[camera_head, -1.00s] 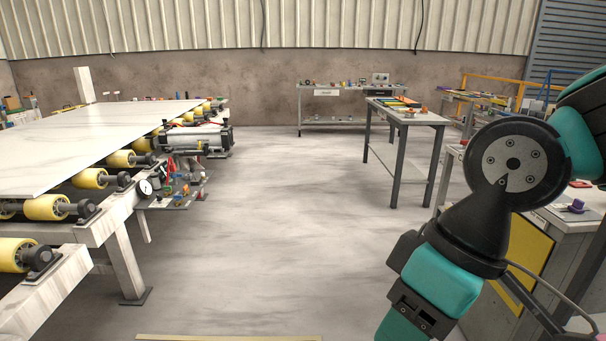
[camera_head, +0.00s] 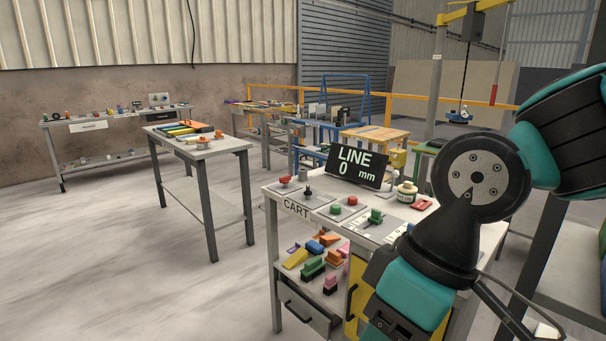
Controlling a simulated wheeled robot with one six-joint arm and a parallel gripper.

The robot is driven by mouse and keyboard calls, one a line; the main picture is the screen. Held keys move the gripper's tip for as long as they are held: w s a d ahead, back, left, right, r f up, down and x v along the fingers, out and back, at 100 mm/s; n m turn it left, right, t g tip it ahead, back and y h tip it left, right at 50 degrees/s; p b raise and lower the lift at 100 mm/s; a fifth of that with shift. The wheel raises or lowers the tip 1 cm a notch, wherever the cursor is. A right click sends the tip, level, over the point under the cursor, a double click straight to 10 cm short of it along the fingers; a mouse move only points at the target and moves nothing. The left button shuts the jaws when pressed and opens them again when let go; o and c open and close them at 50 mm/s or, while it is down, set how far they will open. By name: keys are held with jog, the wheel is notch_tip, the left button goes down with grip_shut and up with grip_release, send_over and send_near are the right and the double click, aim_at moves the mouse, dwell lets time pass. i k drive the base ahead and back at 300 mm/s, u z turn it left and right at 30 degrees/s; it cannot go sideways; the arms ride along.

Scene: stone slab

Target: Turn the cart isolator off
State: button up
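The cart (camera_head: 272,245) stands right of the middle in the head view, with a "CART" label on its front edge. Several controls sit on grey plates on its top: a red handle (camera_head: 285,184) at the left corner, a black knob (camera_head: 308,193), a green button (camera_head: 335,209), a red button (camera_head: 352,200) and a green-handled control (camera_head: 376,216). I cannot tell which of them is the isolator, nor its position. My arm covers the cart's right front. My gripper is not in view.
A "LINE 0 mm" display (camera_head: 357,168) stands at the back of the cart top. A grey table (camera_head: 205,150) stands to the left, with a bench (camera_head: 117,121) against the wall. The floor (camera_head: 120,265) between is clear.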

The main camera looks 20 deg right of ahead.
aim_at(285, 179)
jog(key=u, duration=0.4)
jog(key=i, duration=1.1)
jog(key=u, duration=0.4)
jog(key=i, duration=1.5)
jog(key=z, duration=0.6)
